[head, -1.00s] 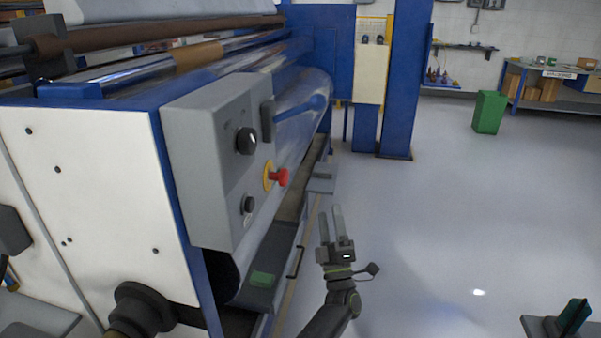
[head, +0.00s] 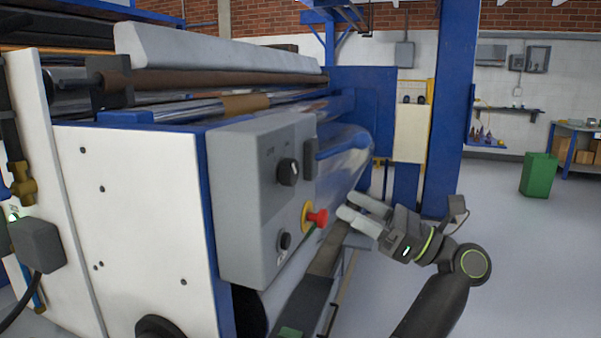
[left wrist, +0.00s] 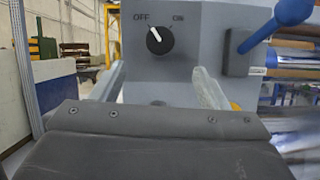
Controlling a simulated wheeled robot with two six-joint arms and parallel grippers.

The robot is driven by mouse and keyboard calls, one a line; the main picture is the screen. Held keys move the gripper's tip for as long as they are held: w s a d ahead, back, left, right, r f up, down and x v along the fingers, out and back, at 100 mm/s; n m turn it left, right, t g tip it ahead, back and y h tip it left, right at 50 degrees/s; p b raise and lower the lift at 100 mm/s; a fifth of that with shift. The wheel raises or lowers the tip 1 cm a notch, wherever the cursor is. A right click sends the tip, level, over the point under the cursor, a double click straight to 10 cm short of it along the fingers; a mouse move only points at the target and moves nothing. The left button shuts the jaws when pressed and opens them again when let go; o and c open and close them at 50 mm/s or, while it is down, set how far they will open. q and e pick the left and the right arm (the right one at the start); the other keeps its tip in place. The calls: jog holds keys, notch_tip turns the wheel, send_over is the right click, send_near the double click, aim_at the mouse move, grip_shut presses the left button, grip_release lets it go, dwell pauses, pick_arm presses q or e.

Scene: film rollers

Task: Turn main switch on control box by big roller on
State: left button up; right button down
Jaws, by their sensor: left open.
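The grey control box (head: 246,200) is mounted on the white end of the big roller machine. Its black main switch knob (head: 288,171) sits near the top of the face. In the left wrist view the knob (left wrist: 159,41) has its white mark turned toward OFF, with ON to its right. My left gripper (head: 348,204) is open and empty, right of the box and apart from it, pointing at its face. In the left wrist view its two fingers stand below and either side of the knob. My right gripper is not in view.
A red emergency button (head: 317,217) and a smaller black knob (head: 285,241) sit below the switch. A blue lever (head: 343,146) sticks out beside the box, close above my gripper. A blue post (head: 455,110) stands behind. Open floor lies to the right.

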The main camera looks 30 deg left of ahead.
aim_at(296, 174)
pick_arm(q)
jog(key=p+x, duration=0.2)
jog(key=x, duration=0.8)
jog(key=shift+a+r, duration=0.1)
jog(key=shift+s+a+r, duration=0.15)
jog(key=shift+a+r, duration=0.1)
jog(key=shift+a, duration=0.4)
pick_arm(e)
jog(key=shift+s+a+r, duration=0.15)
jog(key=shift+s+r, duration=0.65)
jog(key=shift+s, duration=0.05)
pick_arm(q)
jog(key=shift+c, duration=0.3)
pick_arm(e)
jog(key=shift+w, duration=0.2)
pick_arm(q)
jog(key=shift+p, duration=0.3)
jog(key=c, duration=0.9)
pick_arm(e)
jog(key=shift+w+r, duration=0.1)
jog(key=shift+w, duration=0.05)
